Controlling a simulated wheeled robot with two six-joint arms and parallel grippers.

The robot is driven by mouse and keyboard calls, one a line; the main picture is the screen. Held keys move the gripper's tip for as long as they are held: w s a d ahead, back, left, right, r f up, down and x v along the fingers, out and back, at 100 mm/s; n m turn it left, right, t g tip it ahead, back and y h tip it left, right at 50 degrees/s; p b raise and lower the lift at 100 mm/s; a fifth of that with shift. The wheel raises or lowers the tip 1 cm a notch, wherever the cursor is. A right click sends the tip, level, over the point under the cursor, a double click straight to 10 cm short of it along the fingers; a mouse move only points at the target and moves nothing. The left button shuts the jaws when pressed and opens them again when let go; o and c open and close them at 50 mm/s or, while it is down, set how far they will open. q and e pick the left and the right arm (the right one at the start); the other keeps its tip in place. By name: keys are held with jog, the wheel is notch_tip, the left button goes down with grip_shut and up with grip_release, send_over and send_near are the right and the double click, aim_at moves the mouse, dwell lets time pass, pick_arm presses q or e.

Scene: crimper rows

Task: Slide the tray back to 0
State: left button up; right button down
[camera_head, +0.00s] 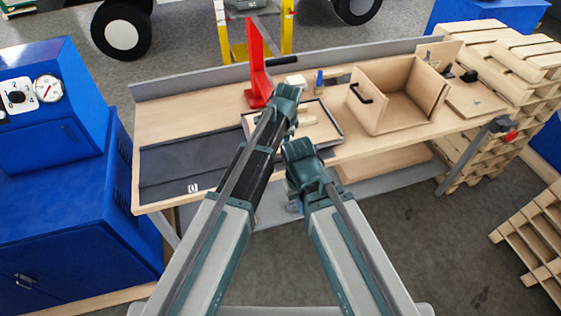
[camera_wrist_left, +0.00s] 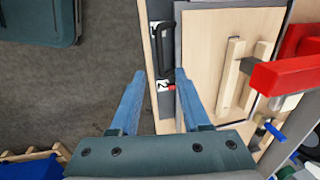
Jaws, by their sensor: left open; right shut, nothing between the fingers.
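The tray is pale wood with a dark rim and holds wooden bars (camera_wrist_left: 233,75). In the left wrist view the tray (camera_wrist_left: 203,50) has a black handle (camera_wrist_left: 158,48) on its near edge. A white "2" label (camera_wrist_left: 163,85) and a small red mark lie by that edge. My left gripper (camera_wrist_left: 158,78) is open and empty, with the handle ahead of its fingertips, between their lines. In the head view the tray (camera_head: 338,128) is partly hidden by my left arm. The "0" label (camera_head: 193,188) is on the dark track (camera_head: 170,170) at left. My right gripper (camera_head: 294,203) is shut and empty near the bench's front edge.
A red lever (camera_head: 256,70) stands behind the tray, also seen in the left wrist view (camera_wrist_left: 285,76). An open wooden box (camera_head: 395,95) stands right of the tray. The dark track left of the tray is clear. Blue cabinets (camera_head: 60,190) stand at far left.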

aim_at(281, 161)
pick_arm(q)
jog(key=f+b, duration=0.3)
jog(key=w+f+b, duration=0.1)
jog(key=f+b, duration=0.1)
jog(key=f, duration=0.1)
jog(key=f+b, duration=0.3)
jog(key=f, duration=0.1)
jog(key=shift+w+a+b, duration=0.25)
jog(key=shift+w+b, duration=0.1)
jog(key=shift+r, duration=0.1)
grip_shut()
dwell(0.8)
